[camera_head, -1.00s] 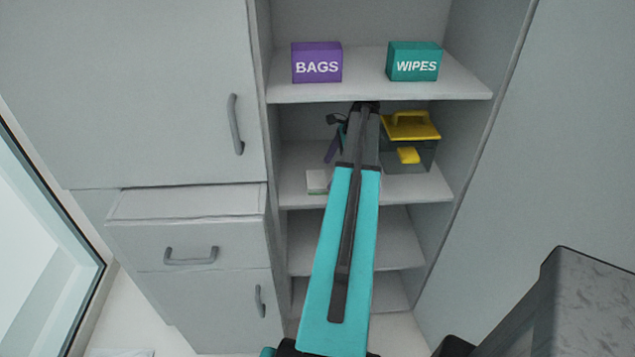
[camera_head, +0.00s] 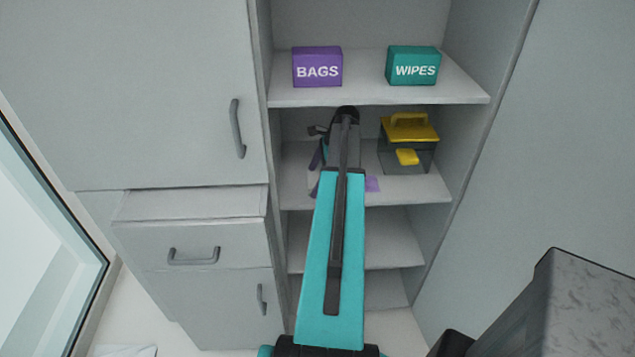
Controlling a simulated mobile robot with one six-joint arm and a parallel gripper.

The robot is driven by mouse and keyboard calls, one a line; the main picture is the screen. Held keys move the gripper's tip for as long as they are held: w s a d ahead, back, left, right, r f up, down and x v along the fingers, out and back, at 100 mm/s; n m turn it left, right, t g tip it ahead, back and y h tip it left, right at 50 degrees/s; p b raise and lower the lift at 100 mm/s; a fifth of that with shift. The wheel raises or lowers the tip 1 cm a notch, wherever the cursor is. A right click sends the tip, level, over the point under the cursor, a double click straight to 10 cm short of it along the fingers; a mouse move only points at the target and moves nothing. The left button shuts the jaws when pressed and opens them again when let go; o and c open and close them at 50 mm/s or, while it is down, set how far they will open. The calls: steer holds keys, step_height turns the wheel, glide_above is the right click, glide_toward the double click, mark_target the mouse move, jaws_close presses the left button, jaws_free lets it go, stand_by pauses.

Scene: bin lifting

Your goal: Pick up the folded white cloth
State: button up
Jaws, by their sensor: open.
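My gripper (camera_head: 317,158) is inside the second shelf bay of the cabinet, partly hidden behind my teal arm; its jaws are open. A pale sliver (camera_head: 313,187) shows on that shelf just below the gripper, at the arm's left edge. It may be the folded white cloth, but most of it is covered by the gripper and arm. I cannot tell whether the jaws touch it.
A clear box with a yellow lid (camera_head: 408,147) stands right of my arm. A purple flat thing (camera_head: 372,184) lies on the same shelf. The BAGS box (camera_head: 317,67) and WIPES box (camera_head: 413,66) stand above. A pale thing (camera_head: 127,351) lies on the floor.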

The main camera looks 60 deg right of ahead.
mark_target(310, 180)
steer(key=shift+c, duration=0.3)
steer(key=c, duration=1.1)
steer(key=shift+o, duration=0.2)
steer(key=shift+r, duration=0.1)
steer(key=shift+r+b, duration=0.9)
steer(key=shift+r, duration=0.75)
steer(key=s+a+b, duration=0.2)
steer(key=s+a, duration=0.1)
steer(key=s, duration=0.4)
steer(key=s+a+r+b, duration=0.1)
steer(key=s+a+b, duration=0.1)
steer(key=s, duration=0.5)
steer(key=shift+s+a+r, duration=0.25)
steer(key=shift+s+a, duration=0.05)
steer(key=shift+a, duration=0.45)
steer(key=o, duration=0.4)
steer(key=c, duration=0.3)
